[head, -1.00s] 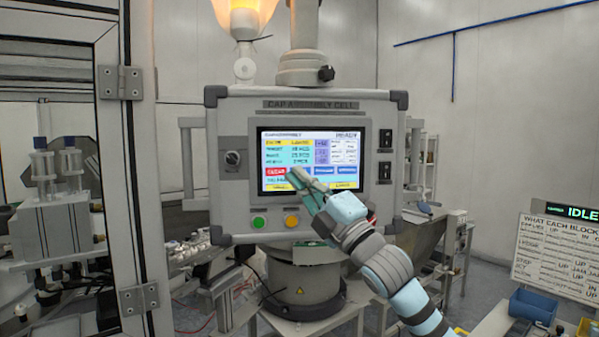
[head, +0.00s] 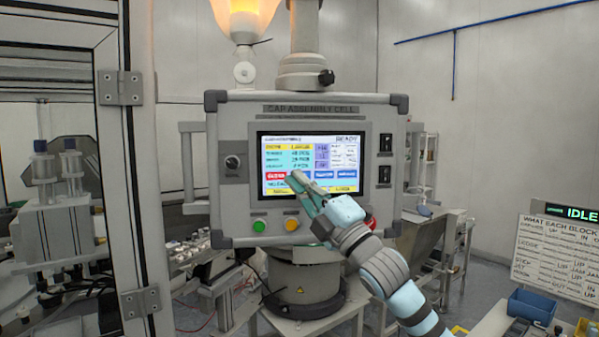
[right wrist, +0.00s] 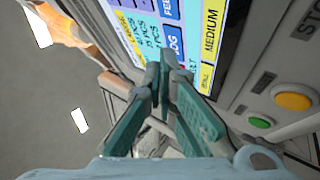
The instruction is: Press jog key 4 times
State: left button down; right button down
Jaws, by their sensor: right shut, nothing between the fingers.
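The touchscreen (head: 350,155) on the grey cap assembly cell panel is lit and its header reads READY. My right gripper (head: 297,179) is shut and empty, its fingertips in front of the screen's lower row of keys. In the right wrist view the fingertips (right wrist: 166,62) are at the blue jog key (right wrist: 175,40) and hide part of it. Whether they touch it I cannot tell. In the head view the gripper covers the jog key's place, between the red key (head: 275,177) and the other blue keys (head: 323,174). My left gripper is not in view.
Below the screen are a green button (head: 259,225), a yellow button (head: 292,224) and a red button (head: 371,222) beside my arm. A knob (head: 232,162) is left of the screen, and black switches (head: 385,143) are on the right. A glass-framed door (head: 135,200) stands at left.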

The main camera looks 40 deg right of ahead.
jog(key=shift+w+d+p, duration=0.15)
jog(key=shift+w+p, duration=0.1)
jog(key=shift+p, duration=0.15)
dwell(0.5)
dwell(0.3)
jog(key=shift+s+a+f+b, duration=0.15)
jog(key=shift+s+a+b, duration=0.15)
jog(key=shift+s+b, duration=0.45)
jog(key=shift+w, duration=0.15)
jog(key=s+a+b, duration=0.1)
jog(key=s+b, duration=0.1)
jog(key=s+a+b, duration=0.1)
jog(key=s+b, duration=0.1)
jog(key=shift+s+a, duration=0.2)
dwell(2.5)
